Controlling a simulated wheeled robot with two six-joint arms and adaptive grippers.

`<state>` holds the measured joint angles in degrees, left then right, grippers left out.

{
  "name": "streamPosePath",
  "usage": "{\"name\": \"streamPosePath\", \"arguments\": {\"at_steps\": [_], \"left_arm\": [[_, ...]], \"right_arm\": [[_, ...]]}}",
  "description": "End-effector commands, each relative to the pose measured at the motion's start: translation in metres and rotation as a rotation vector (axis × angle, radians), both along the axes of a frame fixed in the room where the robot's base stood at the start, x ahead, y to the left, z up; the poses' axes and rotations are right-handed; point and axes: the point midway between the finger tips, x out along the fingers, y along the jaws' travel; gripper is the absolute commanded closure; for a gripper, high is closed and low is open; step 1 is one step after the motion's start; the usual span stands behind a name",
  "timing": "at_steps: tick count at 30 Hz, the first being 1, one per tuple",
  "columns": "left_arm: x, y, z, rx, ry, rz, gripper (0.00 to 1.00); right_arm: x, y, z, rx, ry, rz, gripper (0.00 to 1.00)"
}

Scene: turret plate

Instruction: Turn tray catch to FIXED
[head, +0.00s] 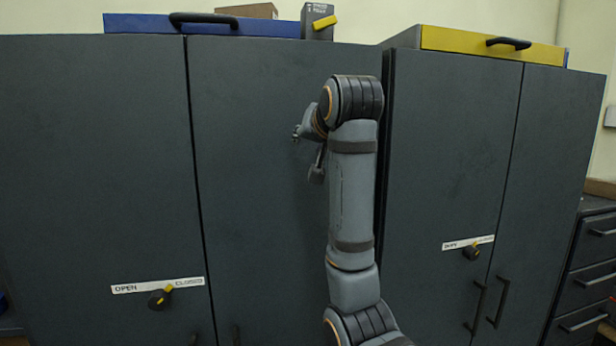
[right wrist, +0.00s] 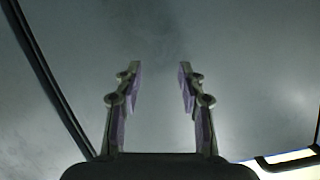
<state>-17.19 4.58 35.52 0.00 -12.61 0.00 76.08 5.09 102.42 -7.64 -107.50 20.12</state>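A small dark grey block with a yellow lever (head: 325,22) stands on top of the cabinet, just right of the blue tray (head: 240,24). It looks like the tray catch; its lettering is too small to read. The lever lies nearly level, tilted slightly. My right gripper (head: 300,135) is below the block, in front of the dark cabinet door, mostly hidden by its own wrist. In the right wrist view my right gripper (right wrist: 158,75) is open, with nothing between its fingers and a dark panel beyond. My left gripper is out of view.
Dark cabinet doors (head: 95,150) fill the left. A yellow-fronted tray (head: 490,45) with a black handle sits on the right cabinet. Yellow-and-black knobs show on a left door (head: 160,298) and a right door (head: 472,253). Drawers (head: 590,275) stand at far right.

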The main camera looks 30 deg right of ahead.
Motion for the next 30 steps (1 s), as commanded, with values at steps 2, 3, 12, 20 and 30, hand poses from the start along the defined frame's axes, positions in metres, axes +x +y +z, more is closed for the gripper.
{"name": "streamPosePath", "arguments": {"at_steps": [2, 3, 12, 20, 30], "left_arm": [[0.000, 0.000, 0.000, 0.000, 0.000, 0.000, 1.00], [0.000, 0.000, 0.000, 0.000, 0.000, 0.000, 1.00], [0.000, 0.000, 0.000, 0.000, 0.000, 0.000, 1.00], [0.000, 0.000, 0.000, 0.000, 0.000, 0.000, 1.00], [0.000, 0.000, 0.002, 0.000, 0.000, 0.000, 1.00]], "right_arm": [[0.006, 0.000, -0.019, -0.010, 0.025, 0.005, 0.60], [0.008, 0.001, -0.028, -0.016, 0.036, 0.008, 0.60], [0.017, 0.002, -0.069, -0.038, 0.087, 0.023, 0.60], [0.018, 0.003, -0.074, -0.042, 0.093, 0.024, 0.60], [0.017, 0.001, -0.069, -0.047, 0.086, 0.025, 0.26]]}}
